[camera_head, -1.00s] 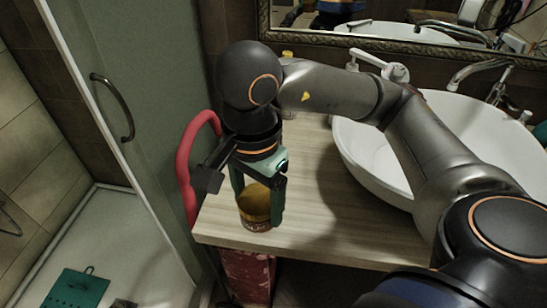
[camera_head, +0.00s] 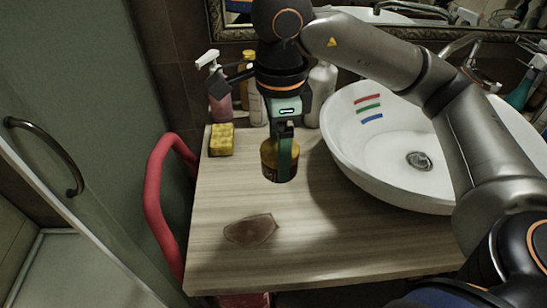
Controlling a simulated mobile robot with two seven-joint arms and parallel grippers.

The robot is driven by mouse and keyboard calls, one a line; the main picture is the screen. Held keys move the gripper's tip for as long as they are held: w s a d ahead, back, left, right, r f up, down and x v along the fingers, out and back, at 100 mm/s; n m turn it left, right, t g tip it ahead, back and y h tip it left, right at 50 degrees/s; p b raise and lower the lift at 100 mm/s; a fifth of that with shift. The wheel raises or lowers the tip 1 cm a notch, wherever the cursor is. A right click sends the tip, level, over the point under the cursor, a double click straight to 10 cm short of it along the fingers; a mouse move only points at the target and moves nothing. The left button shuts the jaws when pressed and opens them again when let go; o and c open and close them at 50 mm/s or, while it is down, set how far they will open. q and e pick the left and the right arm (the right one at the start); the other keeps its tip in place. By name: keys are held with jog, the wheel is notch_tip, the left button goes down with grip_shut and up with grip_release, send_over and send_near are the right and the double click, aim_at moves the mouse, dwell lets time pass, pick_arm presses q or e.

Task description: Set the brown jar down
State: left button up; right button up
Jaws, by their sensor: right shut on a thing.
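The brown jar (camera_head: 270,161) is over the left part of the wooden counter (camera_head: 320,235), close to the basin's left side. My right gripper (camera_head: 284,165) comes down on it from above and is shut on it. One finger covers part of the jar's front. The jar looks upright. I cannot tell whether its base touches the counter. My left gripper is not in view.
The white basin (camera_head: 385,165) stands to the right of the jar. A yellow sponge (camera_head: 221,140) lies to the left, below a pink pump bottle (camera_head: 217,92). Other bottles stand behind.

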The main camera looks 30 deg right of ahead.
jog(key=shift+w+d, duration=0.15)
jog(key=shift+w, duration=0.1)
jog(key=w+d+f+p, duration=0.1)
jog(key=w+f, duration=0.3)
jog(key=w, duration=0.4)
jog(key=shift+w+d, duration=0.25)
jog(key=shift+d, duration=0.5)
jog(key=w+f, duration=0.2)
jog(key=w+d+f, duration=0.1)
jog(key=w+f, duration=0.1)
jog(key=f, duration=0.1)
jog(key=shift+w+d+f, duration=0.15)
jog(key=shift+w+f, duration=0.1)
jog(key=shift+f, duration=0.15)
jog(key=shift+f+p, duration=0.4)
jog(key=shift+f, duration=1.2)
jog(key=shift+f, duration=0.2)
jog(key=o, duration=1.4)
